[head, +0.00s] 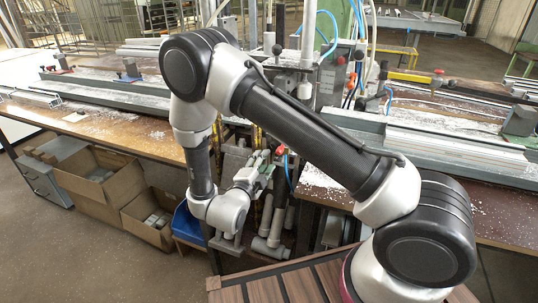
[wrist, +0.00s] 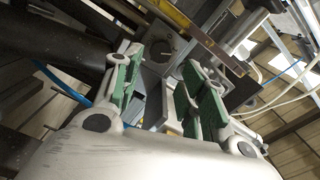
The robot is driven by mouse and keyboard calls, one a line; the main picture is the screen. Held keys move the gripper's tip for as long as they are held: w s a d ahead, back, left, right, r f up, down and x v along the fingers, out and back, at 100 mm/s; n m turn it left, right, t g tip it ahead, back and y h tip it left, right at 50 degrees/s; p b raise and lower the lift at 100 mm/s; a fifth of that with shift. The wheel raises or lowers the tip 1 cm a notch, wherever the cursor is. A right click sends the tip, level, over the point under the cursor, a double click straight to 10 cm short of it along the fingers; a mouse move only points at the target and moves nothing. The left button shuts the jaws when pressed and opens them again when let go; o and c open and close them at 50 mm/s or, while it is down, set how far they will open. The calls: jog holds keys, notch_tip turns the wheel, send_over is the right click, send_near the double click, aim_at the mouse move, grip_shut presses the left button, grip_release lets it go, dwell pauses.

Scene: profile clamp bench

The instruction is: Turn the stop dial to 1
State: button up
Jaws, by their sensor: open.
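My gripper (head: 262,163) is low in front of the machine, in the gap between the two bench halves. Its green-padded fingers stand apart in the wrist view (wrist: 160,82), with nothing held between them. A round dark disc (wrist: 160,51) on a grey part shows beyond the fingertips, between them and apart from them as far as I can see. It may be the stop dial, but I cannot tell for sure. No numbers or pointer can be read in either view. My arm hides part of the machine in the head view.
The left bench (head: 130,135) and right bench (head: 490,200) carry metal profiles and white shavings. A red part (head: 281,150) and a blue hose (head: 290,172) are close to my gripper. Cardboard boxes (head: 98,205) and a blue bin (head: 187,226) stand below on the left.

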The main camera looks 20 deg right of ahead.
jog(key=shift+v, duration=1.95)
